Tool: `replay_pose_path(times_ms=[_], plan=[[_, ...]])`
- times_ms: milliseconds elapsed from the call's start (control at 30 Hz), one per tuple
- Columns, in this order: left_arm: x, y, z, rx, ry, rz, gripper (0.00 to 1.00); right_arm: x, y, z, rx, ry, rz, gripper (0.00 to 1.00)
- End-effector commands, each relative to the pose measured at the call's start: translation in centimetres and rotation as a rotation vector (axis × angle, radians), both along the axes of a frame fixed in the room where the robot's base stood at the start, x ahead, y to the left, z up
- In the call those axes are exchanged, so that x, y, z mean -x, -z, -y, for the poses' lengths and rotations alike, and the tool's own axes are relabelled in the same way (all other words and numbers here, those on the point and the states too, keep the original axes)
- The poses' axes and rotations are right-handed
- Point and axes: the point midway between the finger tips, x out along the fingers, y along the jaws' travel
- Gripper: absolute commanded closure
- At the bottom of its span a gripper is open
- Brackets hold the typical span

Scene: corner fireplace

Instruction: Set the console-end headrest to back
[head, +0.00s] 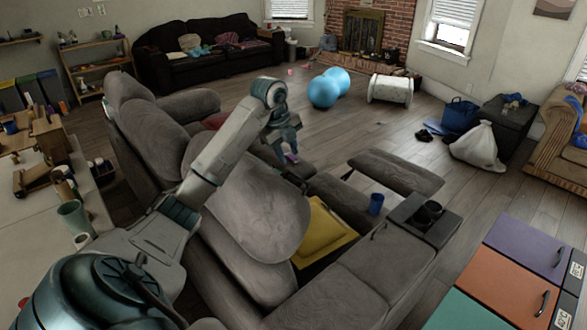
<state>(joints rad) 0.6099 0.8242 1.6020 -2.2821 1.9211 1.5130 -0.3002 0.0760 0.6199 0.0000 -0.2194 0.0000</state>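A grey recliner sofa (345,290) fills the middle of the head view. A large rounded grey back or headrest panel (262,205) leans on it, nearest the console (412,228) with its dark cup holders. I cannot tell for sure whether this panel is the console-end headrest, nor which setting it is in. My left gripper (287,153) points down beyond the panel's upper right edge. Small purple bits show at its fingertips. Whether it touches the sofa or grips anything is unclear. My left arm hides part of the sofa back. My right gripper is out of view.
A cluttered table (38,215) is at left. A colourful cabinet (508,268) is at lower right. Open floor (385,133) lies beyond the sofa, with blue balls (323,91).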

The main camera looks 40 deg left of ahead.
Motion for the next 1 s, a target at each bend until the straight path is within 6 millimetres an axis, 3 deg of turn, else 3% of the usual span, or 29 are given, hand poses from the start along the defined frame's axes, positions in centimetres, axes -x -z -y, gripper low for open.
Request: replay_pose_path(times_ms=[200, 400, 800, 833, 1000], plan=[[-1.2, 3.9, 0.3, 0.004, 0.003, -0.002, 0.67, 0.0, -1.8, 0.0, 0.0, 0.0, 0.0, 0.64], [-2.0, 6.6, 0.3, 0.002, 0.004, 0.001, 0.67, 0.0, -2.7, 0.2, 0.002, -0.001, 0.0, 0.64], [-2.3, 7.7, 0.3, 0.001, 0.004, 0.002, 0.67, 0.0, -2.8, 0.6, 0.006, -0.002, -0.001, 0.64], [-2.3, 7.7, 0.3, 0.001, 0.004, 0.002, 0.69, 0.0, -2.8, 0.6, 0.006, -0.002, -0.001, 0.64], [-2.2, 7.6, 0.3, 0.001, 0.004, 0.002, 1.0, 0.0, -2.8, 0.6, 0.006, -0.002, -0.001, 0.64]])
